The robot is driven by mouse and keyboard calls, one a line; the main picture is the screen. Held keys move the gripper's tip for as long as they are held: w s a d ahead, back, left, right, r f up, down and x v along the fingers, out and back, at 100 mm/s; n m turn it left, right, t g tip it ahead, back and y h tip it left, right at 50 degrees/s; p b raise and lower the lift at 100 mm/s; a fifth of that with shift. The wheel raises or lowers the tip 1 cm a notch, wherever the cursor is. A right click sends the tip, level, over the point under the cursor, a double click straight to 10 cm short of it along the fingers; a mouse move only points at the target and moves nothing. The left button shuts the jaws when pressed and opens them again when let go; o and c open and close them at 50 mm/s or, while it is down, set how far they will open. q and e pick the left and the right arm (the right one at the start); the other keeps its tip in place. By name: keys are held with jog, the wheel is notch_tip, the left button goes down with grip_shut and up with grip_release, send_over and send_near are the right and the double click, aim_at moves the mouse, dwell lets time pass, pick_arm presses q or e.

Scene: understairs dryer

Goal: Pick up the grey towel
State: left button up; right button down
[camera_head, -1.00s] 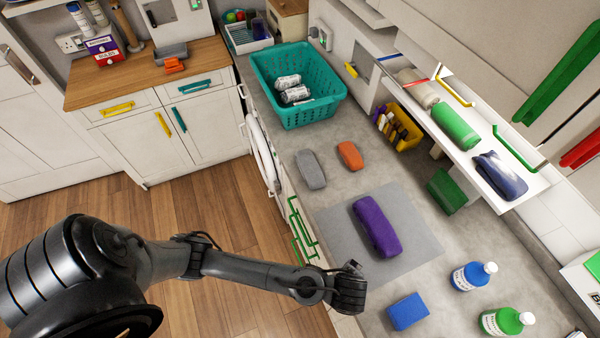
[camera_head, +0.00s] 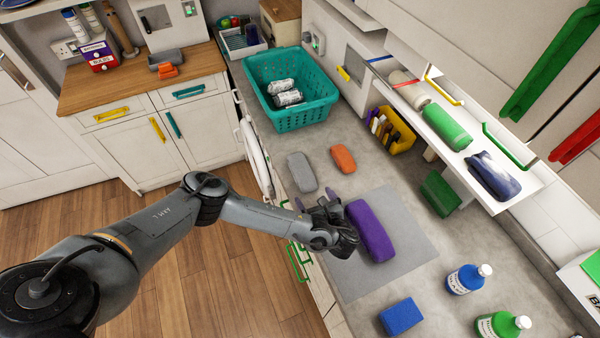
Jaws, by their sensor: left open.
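A grey towel (camera_head: 301,172), a small rolled bundle, lies on the worktop left of an orange one. My left gripper (camera_head: 318,203) is open and empty, near the worktop's front edge. It is just below the grey towel in the picture and apart from it. The gripper's fingers point toward the towel. A purple towel (camera_head: 370,231) lies on a grey mat (camera_head: 402,262) just right of the gripper. My right gripper is not in view.
A teal basket (camera_head: 290,88) with rolled items stands behind. An orange bundle (camera_head: 343,158) lies beside the grey towel. A blue block (camera_head: 401,317), a blue bottle (camera_head: 467,279) and a green bottle (camera_head: 502,325) are at lower right. A shelf (camera_head: 512,201) overhangs the right side.

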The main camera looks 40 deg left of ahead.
aim_at(310, 186)
pick_arm(q)
jog(key=b+x, duration=0.2)
jog(key=x, duration=0.1)
jog(key=shift+w+a+f, duration=0.1)
jog(key=shift+a+f, duration=0.1)
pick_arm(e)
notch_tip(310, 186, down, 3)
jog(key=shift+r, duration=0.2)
pick_arm(q)
jog(key=b+x, duration=0.3)
jog(key=x, duration=0.1)
jog(key=shift+w+d+b, duration=0.1)
jog(key=shift+w+b, duration=0.25)
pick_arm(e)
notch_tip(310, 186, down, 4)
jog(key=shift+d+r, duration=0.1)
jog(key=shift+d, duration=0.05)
pick_arm(q)
jog(key=shift+w+a, duration=0.2)
jog(key=shift+a, duration=0.2)
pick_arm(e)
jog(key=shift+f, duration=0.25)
pick_arm(q)
jog(key=c, duration=1.1)
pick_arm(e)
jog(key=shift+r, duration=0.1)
pick_arm(q)
jog(key=shift+r, duration=0.2)
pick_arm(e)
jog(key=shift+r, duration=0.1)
